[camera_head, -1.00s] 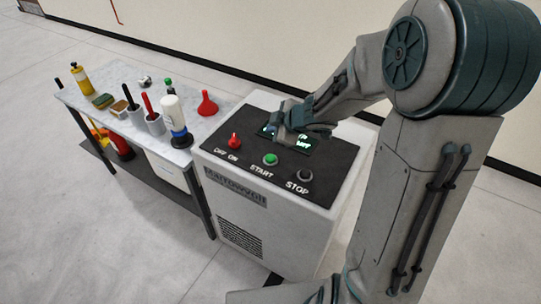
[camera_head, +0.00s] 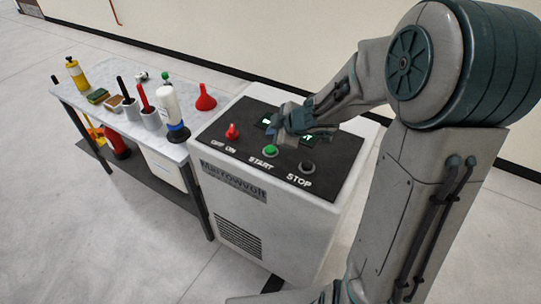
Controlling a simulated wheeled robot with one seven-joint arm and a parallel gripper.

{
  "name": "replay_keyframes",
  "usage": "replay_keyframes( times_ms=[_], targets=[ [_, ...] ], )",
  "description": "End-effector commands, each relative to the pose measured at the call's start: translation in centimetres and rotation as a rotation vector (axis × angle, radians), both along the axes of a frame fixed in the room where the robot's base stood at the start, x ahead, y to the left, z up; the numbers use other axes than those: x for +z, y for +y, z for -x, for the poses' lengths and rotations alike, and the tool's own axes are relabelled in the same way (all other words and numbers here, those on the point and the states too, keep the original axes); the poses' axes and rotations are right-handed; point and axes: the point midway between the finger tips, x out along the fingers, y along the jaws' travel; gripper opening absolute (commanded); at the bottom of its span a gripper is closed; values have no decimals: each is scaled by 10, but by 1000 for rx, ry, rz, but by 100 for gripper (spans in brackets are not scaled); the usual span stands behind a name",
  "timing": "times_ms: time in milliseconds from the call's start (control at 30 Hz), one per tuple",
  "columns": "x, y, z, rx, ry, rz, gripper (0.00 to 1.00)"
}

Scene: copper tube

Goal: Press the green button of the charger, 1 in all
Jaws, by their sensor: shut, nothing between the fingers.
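The charger (camera_head: 276,205) is a pale box with a black sloped top panel. The green button (camera_head: 270,151) sits on that panel above the word START. A red OFF/ON switch (camera_head: 232,131) is to its left and a dark STOP button (camera_head: 307,167) to its right. My gripper (camera_head: 283,137) is shut and empty, just behind and above the green button in the picture. Whether it touches the button or panel cannot be told. My gripper hides part of the lit green display (camera_head: 308,139).
A table (camera_head: 90,105) stands to the left, close beside the charger. It carries a red funnel (camera_head: 205,98), a white bottle (camera_head: 170,108), a yellow bottle (camera_head: 77,74) and several small items. A wall runs behind. The floor in front is clear.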

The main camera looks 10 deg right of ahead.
Motion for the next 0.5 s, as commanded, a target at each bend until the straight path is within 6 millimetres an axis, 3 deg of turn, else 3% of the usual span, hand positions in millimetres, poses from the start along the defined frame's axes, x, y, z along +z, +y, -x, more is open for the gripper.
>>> replay_keyframes(
  times_ms=[33,200,500],
  targets=[
    [-12,0,0,-1,0,-1,0],
    [-30,0,0,0,1,-1,0],
    [-34,0,0,-1,0,-1,0]
  ],
)
